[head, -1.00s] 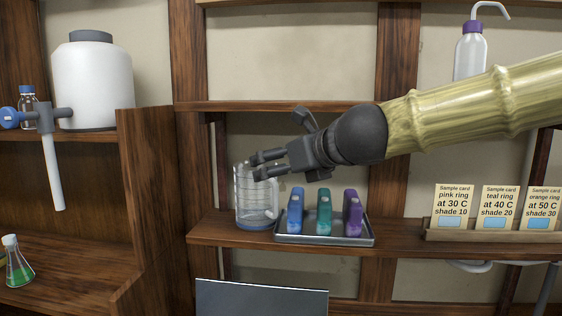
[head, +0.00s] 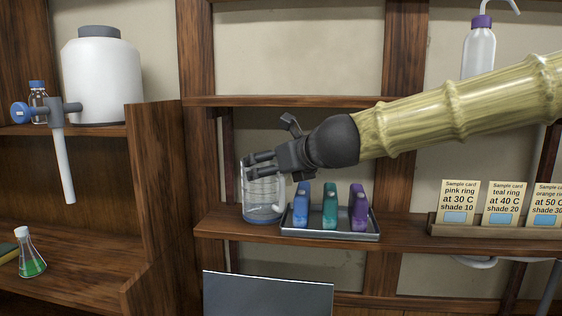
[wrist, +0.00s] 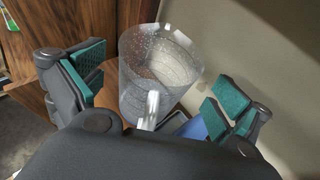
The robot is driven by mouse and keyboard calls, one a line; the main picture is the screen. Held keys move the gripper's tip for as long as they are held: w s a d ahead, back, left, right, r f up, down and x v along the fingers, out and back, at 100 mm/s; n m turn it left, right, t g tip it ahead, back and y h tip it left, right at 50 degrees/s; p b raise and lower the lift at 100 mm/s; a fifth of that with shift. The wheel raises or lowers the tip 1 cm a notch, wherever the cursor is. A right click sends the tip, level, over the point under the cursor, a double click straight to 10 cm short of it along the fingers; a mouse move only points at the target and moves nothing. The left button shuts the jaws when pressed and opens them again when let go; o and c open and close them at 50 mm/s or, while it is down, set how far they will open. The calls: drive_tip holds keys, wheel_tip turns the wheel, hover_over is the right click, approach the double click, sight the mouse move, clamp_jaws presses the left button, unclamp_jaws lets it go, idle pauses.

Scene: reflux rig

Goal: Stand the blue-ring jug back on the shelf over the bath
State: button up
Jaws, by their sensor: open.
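The clear jug with a blue ring at its base (head: 262,199) stands upright on the wooden shelf (head: 330,246), at the left end. My gripper (head: 262,163) is at the jug's upper part in the head view, overlapping its rim. In the wrist view the jug (wrist: 155,75) lies between the two spread fingers (wrist: 155,90), with its handle toward the palm. The fingers are open, with clear space on both sides of the jug. The bath is not something I can make out.
A metal tray (head: 372,237) with blue, teal and purple clips stands just right of the jug. Sample cards (head: 458,203) stand farther right. A white tank with a tap (head: 103,85) and a flask of green liquid (head: 31,258) are at the left.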

drive_tip(key=shift+p+x, duration=0.3)
drive_tip(key=shift+x, duration=1.85)
drive_tip(key=c, duration=1)
